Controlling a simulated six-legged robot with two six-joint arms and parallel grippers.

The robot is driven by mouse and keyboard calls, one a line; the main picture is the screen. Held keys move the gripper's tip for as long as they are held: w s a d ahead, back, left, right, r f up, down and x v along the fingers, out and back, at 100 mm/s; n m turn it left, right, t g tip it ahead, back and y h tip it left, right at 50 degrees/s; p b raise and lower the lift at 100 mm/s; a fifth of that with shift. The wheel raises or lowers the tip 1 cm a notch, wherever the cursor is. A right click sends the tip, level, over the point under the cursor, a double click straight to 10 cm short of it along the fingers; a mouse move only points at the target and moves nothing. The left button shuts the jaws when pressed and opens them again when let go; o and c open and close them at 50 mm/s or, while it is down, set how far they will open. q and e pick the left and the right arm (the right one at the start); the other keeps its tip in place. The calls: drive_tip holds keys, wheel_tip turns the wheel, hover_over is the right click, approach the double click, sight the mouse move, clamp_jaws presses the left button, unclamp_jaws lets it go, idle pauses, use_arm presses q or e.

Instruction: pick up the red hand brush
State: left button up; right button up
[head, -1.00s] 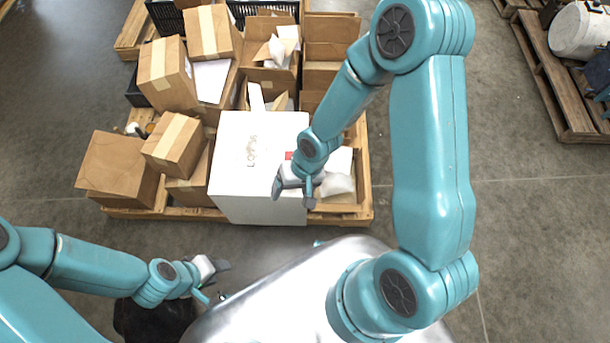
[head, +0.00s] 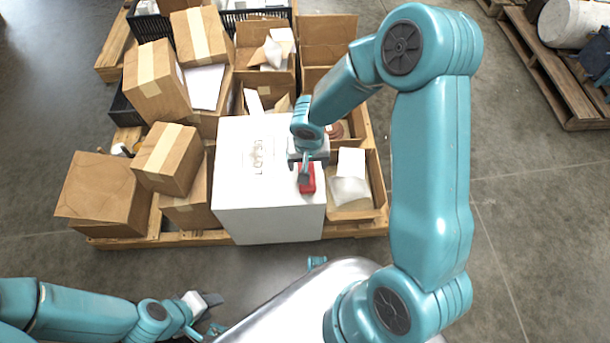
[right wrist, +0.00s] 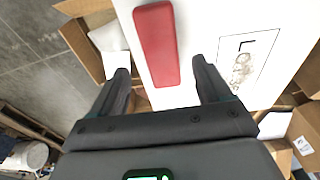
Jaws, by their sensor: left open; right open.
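The red hand brush (head: 307,179) lies on top of the white box (head: 236,191), near its right edge; the right gripper partly hides it in the head view. In the right wrist view the red brush (right wrist: 157,43) shows as a long red block on the white top, ahead of and between the open fingers. My right gripper (head: 304,171) is open and above the brush; its fingers (right wrist: 160,75) are apart with nothing between their tips that I can see gripped. My left gripper (head: 212,312) is open and empty, low at the left, away from the pallet.
Cardboard boxes (head: 172,158) stand left of the white box on a wooden pallet (head: 205,238). Open cartons (head: 327,30) with packing stand behind and to its right. Another pallet (head: 560,90) lies at the far right. The floor between is clear.

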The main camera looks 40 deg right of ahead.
drive_tip(key=f+b, duration=0.1)
drive_tip(key=f, duration=0.4)
drive_tip(key=shift+w+f+b, duration=0.15)
drive_tip(key=shift+w+b, duration=0.05)
drive_tip(key=shift+b, duration=0.1)
drive_tip(key=c, duration=1.1)
wheel_tip(320, 180, up, 20)
drive_tip(key=p, duration=0.6)
drive_tip(key=shift+p, duration=0.3)
drive_tip(key=shift+o, duration=0.8)
